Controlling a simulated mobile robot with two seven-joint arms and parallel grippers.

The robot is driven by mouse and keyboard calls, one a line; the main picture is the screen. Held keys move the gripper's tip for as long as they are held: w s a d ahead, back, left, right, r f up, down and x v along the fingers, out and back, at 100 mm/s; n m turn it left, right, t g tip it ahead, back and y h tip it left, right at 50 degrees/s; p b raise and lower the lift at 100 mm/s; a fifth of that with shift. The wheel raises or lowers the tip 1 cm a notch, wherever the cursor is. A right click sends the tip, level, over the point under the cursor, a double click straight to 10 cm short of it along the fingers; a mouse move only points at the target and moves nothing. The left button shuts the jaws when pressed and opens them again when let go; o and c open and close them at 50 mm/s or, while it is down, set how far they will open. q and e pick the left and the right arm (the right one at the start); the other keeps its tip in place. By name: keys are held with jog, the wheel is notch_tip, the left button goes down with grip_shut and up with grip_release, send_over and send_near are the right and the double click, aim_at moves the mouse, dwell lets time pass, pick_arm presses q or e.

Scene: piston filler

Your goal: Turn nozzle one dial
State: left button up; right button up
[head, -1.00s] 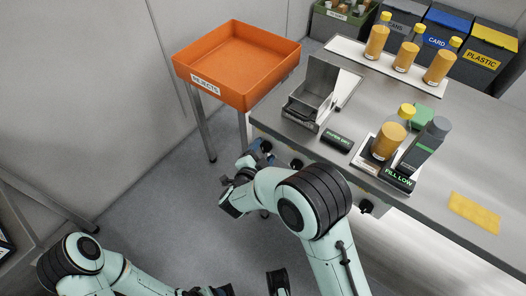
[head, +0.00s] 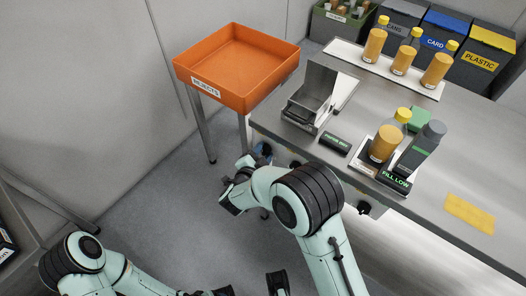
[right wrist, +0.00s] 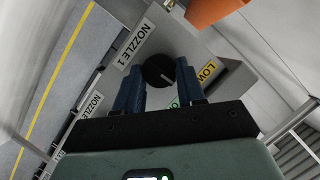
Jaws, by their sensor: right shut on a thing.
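The nozzle one dial (right wrist: 158,71) is a round black knob with a white pointer mark, in the right wrist view. It sits on a grey panel beside a "NOZZLE 1" label (right wrist: 134,43), with a yellow "LOW" tag (right wrist: 207,72) and a partly hidden green tag to its right. My right gripper (right wrist: 160,78) has its blue fingers on either side of the knob and is shut on it. In the head view my right gripper (head: 262,150) is at the bench's front left corner, where the dial is hidden. My left arm's end (head: 222,291) is cut off at the bottom edge.
An orange rejects tray (head: 238,62) stands left of the steel bench (head: 450,175). The bench holds a metal hopper (head: 312,97), filled bottles, a "FILL LOW" display (head: 396,180) and a yellow cloth (head: 469,213). Another nozzle label (right wrist: 85,112) lies further along the panel.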

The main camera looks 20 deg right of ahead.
jog(key=n+p, duration=0.1)
jog(key=p, duration=0.2)
jog(key=n+g+p, duration=0.1)
jog(key=p, duration=0.2)
jog(key=shift+w+a+r+n+g+h, duration=0.1)
jog(key=shift+w+r+n+g+h, duration=0.05)
jog(key=shift+r+n+g+h, duration=0.2)
jog(key=n+g+p, duration=0.1)
jog(key=n+p, duration=0.1)
jog(key=p, duration=0.2)
jog(key=shift+w+f+h, duration=0.1)
jog(key=shift+h, duration=0.25)
pick_arm(q)
notch_tip(320, 180, up, 12)
jog(key=p, duration=0.2)
jog(key=shift+f+g, duration=0.15)
jog(key=shift+g, duration=0.15)
pick_arm(e)
jog(key=shift+a+f+n+g, duration=0.15)
jog(key=shift+n+g, duration=0.2)
jog(key=shift+n, duration=0.2)
pick_arm(q)
jog(key=shift+s, duration=0.1)
pick_arm(e)
jog(key=shift+h, duration=0.3)
jog(key=o, duration=1)
jog(key=shift+o, duration=0.2)
